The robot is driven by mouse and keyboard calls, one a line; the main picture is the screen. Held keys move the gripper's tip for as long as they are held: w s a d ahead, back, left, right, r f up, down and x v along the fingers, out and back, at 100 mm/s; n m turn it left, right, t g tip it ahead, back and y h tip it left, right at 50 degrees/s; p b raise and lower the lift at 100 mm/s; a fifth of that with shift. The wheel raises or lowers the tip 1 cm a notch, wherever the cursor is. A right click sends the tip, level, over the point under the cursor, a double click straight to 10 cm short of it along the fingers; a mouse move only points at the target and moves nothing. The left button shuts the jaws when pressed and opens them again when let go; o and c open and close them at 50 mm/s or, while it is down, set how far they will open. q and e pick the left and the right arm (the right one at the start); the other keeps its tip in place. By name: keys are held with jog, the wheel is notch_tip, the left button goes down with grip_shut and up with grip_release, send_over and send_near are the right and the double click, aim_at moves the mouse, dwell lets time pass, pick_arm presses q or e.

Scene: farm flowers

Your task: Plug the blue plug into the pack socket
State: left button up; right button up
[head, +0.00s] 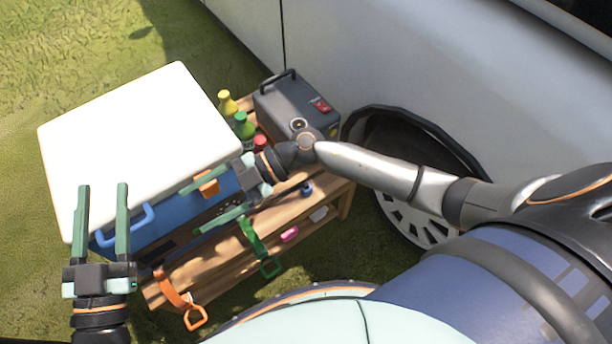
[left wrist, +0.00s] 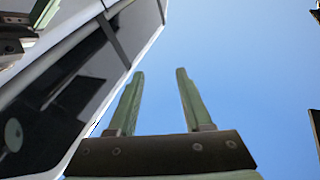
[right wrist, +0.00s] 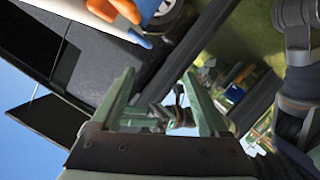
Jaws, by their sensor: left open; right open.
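The pack (head: 290,108) is a dark grey box with a handle and a red switch, on the wooden bench beside the car. A round socket (head: 298,124) shows on its near face, just above my right wrist. A small blue piece (head: 306,187) on the bench top may be the blue plug; it is too small to be sure. My right gripper (head: 200,203) is open, pointing left across the cooler's front, left of the blue piece. In the right wrist view its fingers (right wrist: 160,95) are apart. My left gripper (head: 103,188) is open and empty at the cooler's left end.
A blue cooler (head: 170,215) with a white lid (head: 140,130) fills the bench's left part. Yellow (head: 227,102) and green (head: 243,125) bottles stand beside the pack. Orange (head: 178,290) and green (head: 252,240) straps hang at the front. The car (head: 400,70) stands close behind.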

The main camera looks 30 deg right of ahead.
jog(key=w+d+f+n+g+h+b, duration=0.15)
jog(key=d+f+h+b, duration=0.4)
jog(key=f, duration=0.65)
jog(key=m+t+h+b, duration=0.1)
jog(key=m+h+b, duration=0.3)
jog(key=h, duration=0.6)
send_over(306, 184)
notch_tip(306, 184, down, 4)
pick_arm(q)
jog(key=s+d+r+m+t+h, duration=0.1)
jog(key=s+r+m+h, duration=0.3)
jog(key=h, duration=0.4)
jog(key=s+m+t, duration=0.1)
jog(key=s, duration=0.1)
jog(key=shift+s+d+m, duration=0.3)
jog(key=shift+s+m, duration=0.1)
pick_arm(e)
jog(key=shift+w+d+f, duration=0.15)
jog(key=shift+w+f, duration=0.05)
jog(key=shift+w, duration=0.05)
pick_arm(q)
jog(key=f+b, duration=0.2)
jog(key=f, duration=0.1)
jog(key=shift+w+d+f+b, duration=0.1)
jog(key=shift+d+f+b, duration=0.1)
jog(key=shift+b, duration=0.2)
pick_arm(e)
notch_tip(306, 184, down, 7)
jog(key=shift+f, duration=0.2)
